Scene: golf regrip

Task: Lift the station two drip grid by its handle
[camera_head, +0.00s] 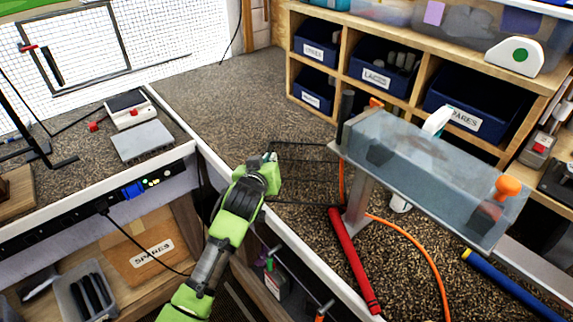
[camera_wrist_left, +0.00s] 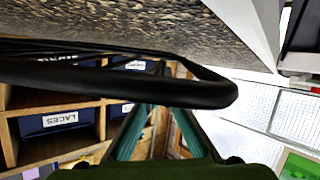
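My left gripper (camera_head: 269,160) reaches in from the lower left and is beside the near end of a black wire frame, which looks like the drip grid (camera_head: 306,161). The grid lies low, left of the clear trough on its post. In the left wrist view a black looped handle (camera_wrist_left: 215,92) crosses in front of my two teal fingers (camera_wrist_left: 160,118). The fingers are apart, with wood visible between them. My right gripper is out of view.
The clear trough (camera_head: 430,170) overhangs the bench on a metal post (camera_head: 358,205). A red grip (camera_head: 353,258), an orange hose (camera_head: 430,262) and a blue grip (camera_head: 510,285) lie nearby. A wooden shelf with blue bins (camera_head: 381,76) stands behind. Bare speckled bench (camera_head: 225,100) lies left of it.

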